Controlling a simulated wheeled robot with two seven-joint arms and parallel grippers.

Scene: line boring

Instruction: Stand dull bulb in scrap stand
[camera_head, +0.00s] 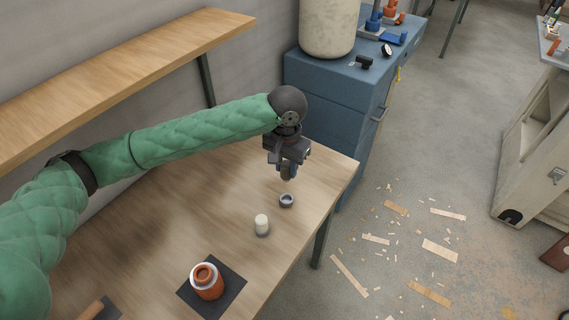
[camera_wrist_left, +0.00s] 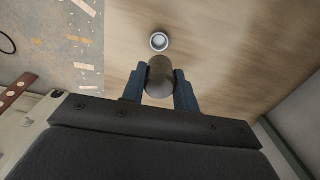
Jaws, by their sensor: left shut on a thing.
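My left gripper (camera_head: 288,172) is shut on a dull grey-brown bulb (camera_wrist_left: 160,72), which sits between the two blue-grey fingers in the left wrist view. In the head view the bulb is mostly hidden by the gripper. My right gripper is not in view.
A white bulb (camera_head: 262,223) stands upright near the empty stand. An orange lamp-like thing (camera_head: 207,282) with a white ring sits on a dark mat (camera_head: 232,287). The wooden table (camera_head: 325,178) ends on the right. A blue cabinet (camera_head: 335,100) stands behind. Wood scraps litter the floor.

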